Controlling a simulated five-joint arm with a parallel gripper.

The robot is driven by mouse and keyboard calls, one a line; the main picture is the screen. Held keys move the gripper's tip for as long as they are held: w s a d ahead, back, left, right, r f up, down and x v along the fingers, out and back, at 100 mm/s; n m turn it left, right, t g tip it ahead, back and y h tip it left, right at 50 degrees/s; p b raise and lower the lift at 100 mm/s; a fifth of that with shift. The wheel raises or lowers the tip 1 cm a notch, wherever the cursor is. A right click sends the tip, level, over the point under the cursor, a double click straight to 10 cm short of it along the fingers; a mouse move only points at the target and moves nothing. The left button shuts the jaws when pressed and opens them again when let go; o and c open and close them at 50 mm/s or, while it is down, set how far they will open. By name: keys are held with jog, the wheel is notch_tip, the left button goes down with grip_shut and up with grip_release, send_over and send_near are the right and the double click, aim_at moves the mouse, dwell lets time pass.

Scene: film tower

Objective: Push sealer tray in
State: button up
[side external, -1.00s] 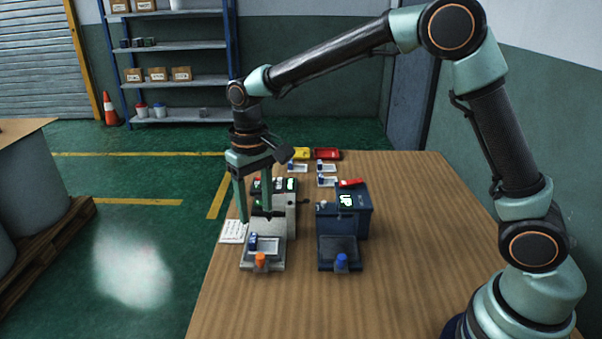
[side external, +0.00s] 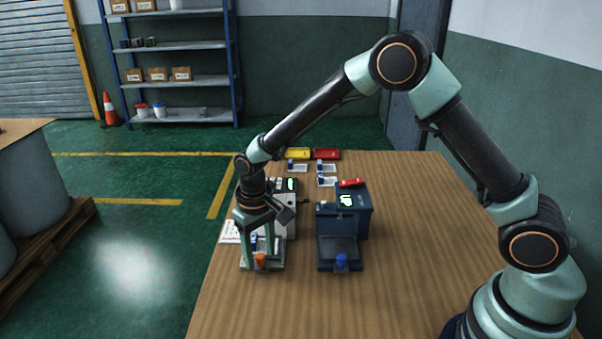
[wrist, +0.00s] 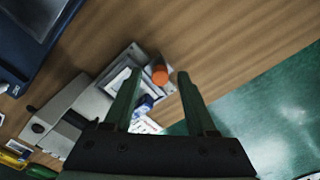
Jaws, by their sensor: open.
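A light grey machine (side external: 291,222) has a tray (side external: 278,265) sticking out at its front, with an orange knob (side external: 260,260). A small blue item (wrist: 143,103) and a white piece lie on this tray. A dark blue machine (side external: 361,218) beside it has its own dark tray (side external: 337,247) out, with a blue knob (side external: 341,262). I cannot tell from markings which is the sealer. My gripper (side external: 257,262) is open and low over the grey machine's tray, pointing down. In the wrist view, the orange knob (wrist: 159,75) appears between the fingertips; contact cannot be told.
A white paper (side external: 229,232) lies left of the grey machine. Small trays (side external: 326,181), a yellow bin (side external: 298,153) and a red bin (side external: 326,154) stand at the back. The wooden table (side external: 430,230) is clear on the right and in front.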

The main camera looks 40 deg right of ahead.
grip_shut()
dwell(1.4)
